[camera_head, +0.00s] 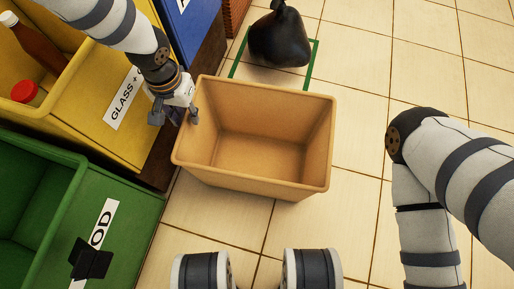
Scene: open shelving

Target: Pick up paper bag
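The paper bag (255,183) is a tan, open-topped, box-like container standing on the tiled floor in the middle of the head view. It is empty, and its inside and near wall show. My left gripper (176,114) is at the bag's left rim. One finger shows at the inner side of the rim and the other is outside it. The fingers look apart, with the rim between them; firm contact cannot be made out. My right arm (440,180) shows at the right, but its gripper is out of view.
A yellow bin (122,138) holding a red-capped bottle and a green bin (140,205) stand at the left, with a blue bin (197,35) behind. A black bag (280,38) sits in a green floor outline (313,60). Floor right of the bag is clear.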

